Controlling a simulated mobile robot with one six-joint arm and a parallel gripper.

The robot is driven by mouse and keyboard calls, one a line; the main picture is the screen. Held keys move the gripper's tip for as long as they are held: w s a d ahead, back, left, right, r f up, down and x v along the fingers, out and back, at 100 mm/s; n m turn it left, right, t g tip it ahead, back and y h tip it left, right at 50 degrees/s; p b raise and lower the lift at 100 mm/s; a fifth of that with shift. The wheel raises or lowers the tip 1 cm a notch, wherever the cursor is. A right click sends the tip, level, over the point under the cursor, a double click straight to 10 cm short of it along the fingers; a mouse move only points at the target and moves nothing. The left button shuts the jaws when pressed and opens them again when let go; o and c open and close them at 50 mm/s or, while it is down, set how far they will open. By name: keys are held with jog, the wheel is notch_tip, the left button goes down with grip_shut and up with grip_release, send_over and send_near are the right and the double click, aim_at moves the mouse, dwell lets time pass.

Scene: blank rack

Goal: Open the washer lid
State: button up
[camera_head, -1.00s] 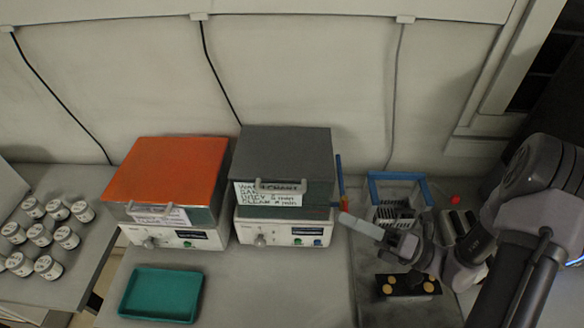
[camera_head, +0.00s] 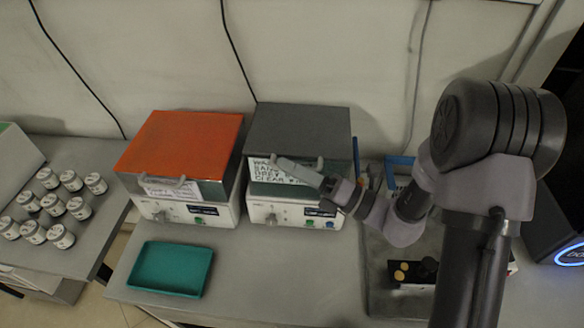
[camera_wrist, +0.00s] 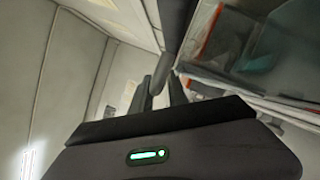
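Two box-shaped washers stand side by side. The left one has an orange lid (camera_head: 183,143). The right one has a dark grey lid (camera_head: 298,129) and a handwritten label (camera_head: 257,170) on its front. Both lids are down. A front handle (camera_head: 165,184) shows on the orange lid. My gripper (camera_head: 290,168) reaches from the right to the front of the grey-lidded washer and covers part of its label and handle. In the wrist view its fingers (camera_wrist: 163,90) look apart, with a grey bar (camera_wrist: 163,68) showing between them. I cannot tell whether they touch it.
Control panels (camera_head: 300,214) with knobs sit below the lids. A teal tray (camera_head: 170,268) lies in front of the left washer. Several white jars (camera_head: 62,210) stand on the left table. A blue rack (camera_head: 397,162) and a black block with round tops (camera_head: 412,270) are to the right.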

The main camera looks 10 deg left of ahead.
grip_shut()
dwell(1.4)
